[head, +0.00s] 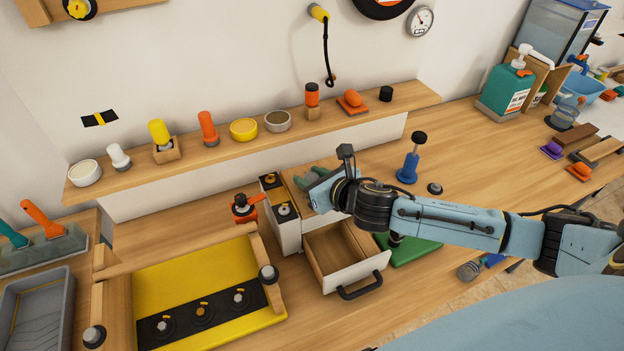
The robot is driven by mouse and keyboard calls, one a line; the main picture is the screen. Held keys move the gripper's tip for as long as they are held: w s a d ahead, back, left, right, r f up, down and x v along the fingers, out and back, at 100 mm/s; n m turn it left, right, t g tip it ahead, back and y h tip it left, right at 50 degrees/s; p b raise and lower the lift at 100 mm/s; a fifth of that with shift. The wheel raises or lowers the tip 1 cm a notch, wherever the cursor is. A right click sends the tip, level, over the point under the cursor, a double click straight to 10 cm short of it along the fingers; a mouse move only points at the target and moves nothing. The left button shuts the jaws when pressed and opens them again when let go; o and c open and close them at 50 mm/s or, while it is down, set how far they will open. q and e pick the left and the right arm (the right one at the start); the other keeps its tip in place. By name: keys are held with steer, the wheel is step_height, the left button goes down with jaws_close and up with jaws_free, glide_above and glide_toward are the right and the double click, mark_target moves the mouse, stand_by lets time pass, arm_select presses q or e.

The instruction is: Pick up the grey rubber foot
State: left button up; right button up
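No piece stands out clearly as the grey rubber foot. A small dark round piece with a greyish top (434,188) lies on the bench right of the blue plunger-like tool; I cannot tell if it is the foot. My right gripper (322,192) is over the white-sided wooden drawer box (288,226), left of that piece and apart from it. Its fingertips are not clear, so I cannot tell whether it is open or holds anything. My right arm hides part of the box and bench. My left gripper is out of view.
The box's drawer (338,258) is pulled out and its visible floor is bare. A green mat (408,249) lies beside it. The blue tool (409,165) stands upright behind my arm. A yellow panel (195,285) with knobs is at left. The shelf (225,135) holds several small items.

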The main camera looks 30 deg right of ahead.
mark_target(312, 177)
steer(key=c, duration=0.5)
steer(key=shift+c, duration=0.2)
step_height(312, 177, up, 10)
steer(key=shift+p, duration=0.6)
steer(key=shift+s, duration=0.1)
